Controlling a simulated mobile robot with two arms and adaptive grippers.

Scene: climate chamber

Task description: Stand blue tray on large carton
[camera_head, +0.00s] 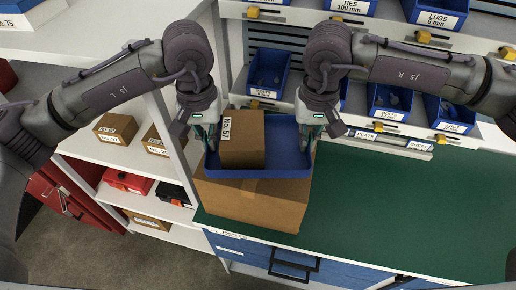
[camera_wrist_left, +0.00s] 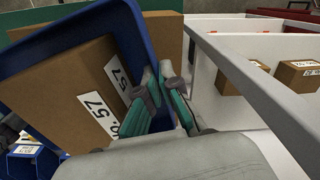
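The blue tray (camera_head: 285,158) carries a brown box labelled No. 57 (camera_head: 243,140) in its left part. The large carton (camera_head: 255,203) stands on the green bench top, directly below the tray in the head view. I cannot tell whether the tray touches its top. My left gripper (camera_head: 211,140) is at the tray's left side; in the left wrist view its teal fingers (camera_wrist_left: 165,98) close on the wall of the tray (camera_wrist_left: 140,35). My right gripper (camera_head: 309,138) is at the tray's right side, its fingers at the rim.
The green bench top (camera_head: 400,205) is clear to the right. Blue bins (camera_head: 268,72) stand on the rack behind. White shelving (camera_head: 105,150) with small cartons (camera_head: 116,127) and a red case (camera_head: 127,181) is at the left, close to my left arm.

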